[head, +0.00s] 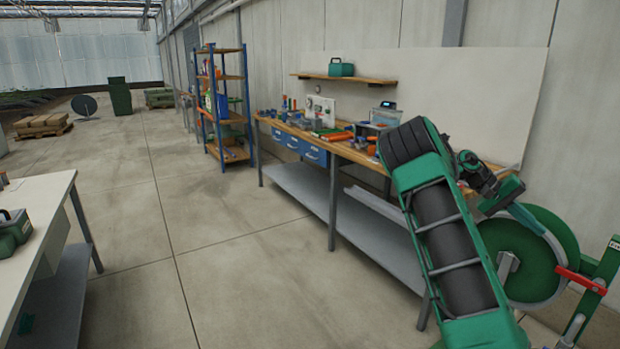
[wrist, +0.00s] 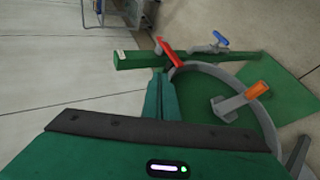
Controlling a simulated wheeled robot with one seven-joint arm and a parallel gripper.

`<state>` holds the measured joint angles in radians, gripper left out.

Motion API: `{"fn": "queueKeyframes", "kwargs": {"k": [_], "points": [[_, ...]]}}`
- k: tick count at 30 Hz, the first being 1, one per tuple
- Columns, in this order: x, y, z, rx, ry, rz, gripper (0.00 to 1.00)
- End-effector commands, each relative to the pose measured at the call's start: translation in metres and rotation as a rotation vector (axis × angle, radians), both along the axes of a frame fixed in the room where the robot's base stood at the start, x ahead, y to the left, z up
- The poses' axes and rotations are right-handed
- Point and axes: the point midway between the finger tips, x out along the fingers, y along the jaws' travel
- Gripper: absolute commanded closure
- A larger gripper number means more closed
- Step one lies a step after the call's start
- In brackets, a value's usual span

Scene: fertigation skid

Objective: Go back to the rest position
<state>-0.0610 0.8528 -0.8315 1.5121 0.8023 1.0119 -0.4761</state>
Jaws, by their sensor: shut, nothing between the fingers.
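My gripper (wrist: 160,78) shows in the wrist view with its two green fingers together and nothing between them. Its tips point toward a green beam that carries a red lever (wrist: 171,52). The lever appears just beyond the tips; I cannot tell the exact gap. In the head view my green arm rises at the right and bends over, with the hand low beside a large green disc (head: 560,238). The red lever (head: 581,281) also shows there, right of and below the hand.
A grey curved pipe (wrist: 262,105), an orange handle (wrist: 258,89) and a blue-handled valve (wrist: 221,38) lie close by. A long workbench (head: 345,152) with tools lines the wall. A white table (head: 38,215) stands at left. The floor between is clear.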

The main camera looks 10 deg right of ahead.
Motion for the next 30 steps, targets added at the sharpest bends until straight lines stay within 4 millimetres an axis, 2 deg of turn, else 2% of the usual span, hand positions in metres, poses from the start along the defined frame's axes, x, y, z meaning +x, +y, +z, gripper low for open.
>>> {"fn": "queueKeyframes", "kwargs": {"k": [4,8,14,23,30], "points": [[-0.012,0.004,0.0,0.039,-0.028,-0.012,1.0],[-0.035,0.016,-0.002,0.119,-0.085,-0.029,1.0],[-0.07,0.049,-0.008,0.266,-0.185,-0.042,1.0],[-0.114,0.115,-0.009,0.464,-0.327,-0.019,1.0],[-0.148,0.178,-0.006,0.598,-0.426,0.03,1.0]]}}
